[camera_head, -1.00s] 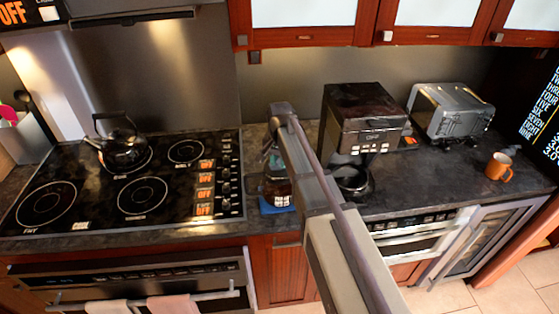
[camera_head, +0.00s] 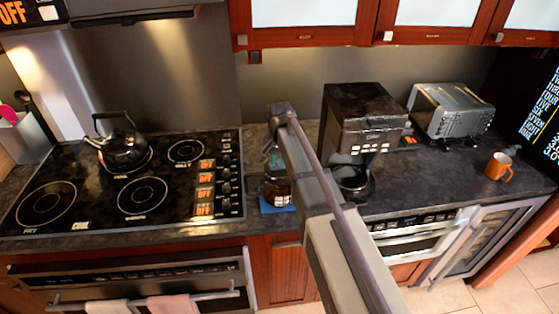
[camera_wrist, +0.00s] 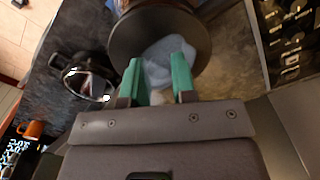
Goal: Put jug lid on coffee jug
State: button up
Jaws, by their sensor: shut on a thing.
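In the wrist view, my gripper (camera_wrist: 158,72) has its two green fingers closed on the pale blue-grey middle part of a dark round disc, which looks like the jug lid (camera_wrist: 122,42). Brown glass of the coffee jug (camera_head: 277,190) shows just past the disc's edge at the top of the wrist view. In the head view, the jug stands on a blue mat (camera_head: 268,208) between the stove and the coffee machine. My gripper (camera_head: 273,155) is right above it, partly hidden by my arm. Whether the lid touches the jug rim cannot be told.
A coffee machine (camera_head: 362,118) with a black glass pot (camera_head: 352,183) stands right of the jug. The pot also shows in the wrist view (camera_wrist: 84,80). A toaster oven (camera_head: 450,110) and an orange mug (camera_head: 499,167) stand farther right. A kettle (camera_head: 122,150) is on the stove.

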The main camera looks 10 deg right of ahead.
jog(key=shift+f+b, duration=0.4)
jog(key=shift+b, duration=0.05)
dwell(0.6)
jog(key=o, duration=1.3)
notch_tip(320, 180, up, 7)
jog(key=p, duration=0.7)
jog(key=shift+r, duration=0.1)
